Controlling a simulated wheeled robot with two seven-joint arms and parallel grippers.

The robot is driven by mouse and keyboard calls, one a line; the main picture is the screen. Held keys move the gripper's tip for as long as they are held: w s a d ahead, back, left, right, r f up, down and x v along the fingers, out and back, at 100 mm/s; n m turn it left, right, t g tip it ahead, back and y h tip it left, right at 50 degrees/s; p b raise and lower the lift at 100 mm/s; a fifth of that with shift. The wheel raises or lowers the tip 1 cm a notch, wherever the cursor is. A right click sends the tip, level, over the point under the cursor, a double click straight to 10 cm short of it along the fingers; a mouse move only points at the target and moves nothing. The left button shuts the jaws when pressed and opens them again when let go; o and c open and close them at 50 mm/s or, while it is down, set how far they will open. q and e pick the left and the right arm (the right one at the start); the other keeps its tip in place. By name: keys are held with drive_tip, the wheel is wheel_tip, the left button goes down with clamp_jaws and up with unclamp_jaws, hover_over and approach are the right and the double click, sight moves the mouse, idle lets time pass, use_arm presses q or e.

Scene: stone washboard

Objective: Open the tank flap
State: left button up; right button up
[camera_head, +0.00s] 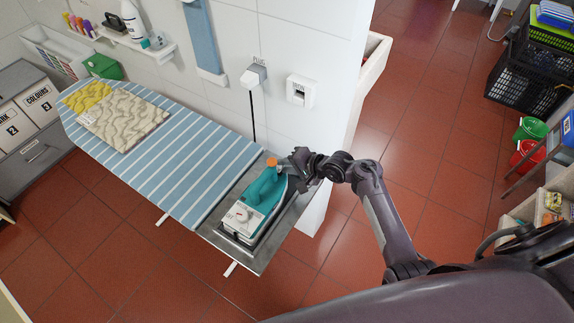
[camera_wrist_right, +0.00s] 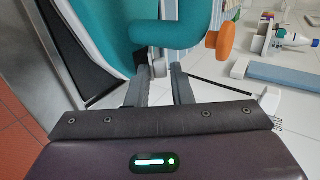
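The teal and white iron (camera_head: 262,198) sits on the metal rest (camera_head: 272,247) at the near end of the ironing board. An orange part (camera_head: 271,162), which looks like the tank flap, is at the iron's far end. It also shows in the right wrist view (camera_wrist_right: 221,42), to the right of the fingers. My right gripper (camera_head: 298,167) is close beside this end of the iron. In the right wrist view its two fingers (camera_wrist_right: 160,70) are apart, with a narrow gap, near the teal body. I cannot tell whether they touch it. My left gripper is not in view.
The striped ironing board (camera_head: 165,150) carries a folded patterned cloth (camera_head: 124,121) and a yellow one (camera_head: 88,97). A black cord (camera_head: 252,115) hangs from the wall plug (camera_head: 254,75) behind the iron. The wall end stands near my right arm. Open red floor (camera_head: 415,110) lies to the right.

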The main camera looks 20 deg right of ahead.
clamp_jaws()
